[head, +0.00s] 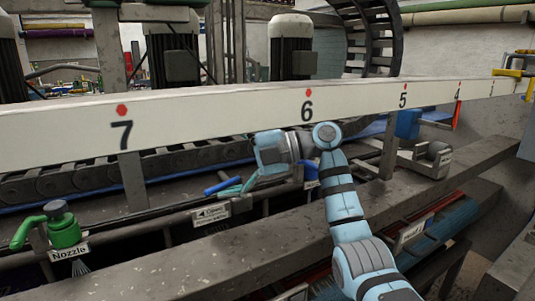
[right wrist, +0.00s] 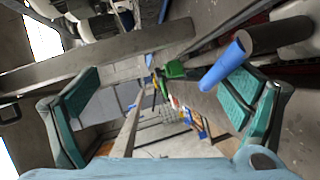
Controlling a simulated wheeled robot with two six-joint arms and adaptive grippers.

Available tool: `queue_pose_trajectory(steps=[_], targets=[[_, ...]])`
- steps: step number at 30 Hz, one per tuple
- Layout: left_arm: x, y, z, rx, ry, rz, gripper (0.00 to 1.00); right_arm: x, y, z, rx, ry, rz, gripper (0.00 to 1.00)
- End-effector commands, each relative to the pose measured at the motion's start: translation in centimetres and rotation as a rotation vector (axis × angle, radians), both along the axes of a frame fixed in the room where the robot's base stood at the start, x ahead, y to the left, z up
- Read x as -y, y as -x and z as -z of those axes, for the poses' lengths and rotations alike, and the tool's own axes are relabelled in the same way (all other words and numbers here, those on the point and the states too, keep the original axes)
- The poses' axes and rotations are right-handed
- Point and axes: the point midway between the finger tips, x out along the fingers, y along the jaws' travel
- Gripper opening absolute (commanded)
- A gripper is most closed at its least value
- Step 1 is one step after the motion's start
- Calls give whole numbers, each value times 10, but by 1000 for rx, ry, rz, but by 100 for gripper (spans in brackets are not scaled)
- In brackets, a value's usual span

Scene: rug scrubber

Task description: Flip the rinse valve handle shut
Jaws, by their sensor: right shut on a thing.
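The blue valve handle (head: 222,186) sticks out to the left of my right gripper (head: 240,188), below the long numbered beam. In the right wrist view the handle (right wrist: 222,66) is a blue bar beside the right-hand finger of the gripper (right wrist: 165,100). The valve body is not clear behind the gripper. A small sign reading "Open" with an arrow (head: 211,213) hangs just below the handle. My left gripper is not in view.
The white beam (head: 210,113) with red dots and numbers crosses just above my right gripper. A wide grey rail (head: 215,262) runs in front, under my right arm. Motors and rollers stand behind.

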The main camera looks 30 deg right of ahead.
Motion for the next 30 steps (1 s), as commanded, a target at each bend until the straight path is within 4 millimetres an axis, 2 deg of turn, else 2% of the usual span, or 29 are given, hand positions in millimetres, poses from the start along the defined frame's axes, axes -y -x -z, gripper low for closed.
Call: queue_pose_trajectory(steps=[1, 4, 11, 14, 30], targets=[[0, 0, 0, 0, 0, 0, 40, 6, 2, -14, 30, -12, 9, 70], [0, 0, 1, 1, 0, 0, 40, 16, 7, -15, 30, -10, 9, 71], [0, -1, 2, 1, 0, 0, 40, 38, 17, -19, 31, -9, 10, 65], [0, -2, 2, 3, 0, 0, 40, 45, 21, -19, 28, -9, 6, 31], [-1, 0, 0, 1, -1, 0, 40, 95, 43, -23, 17, -7, 3, 31]])
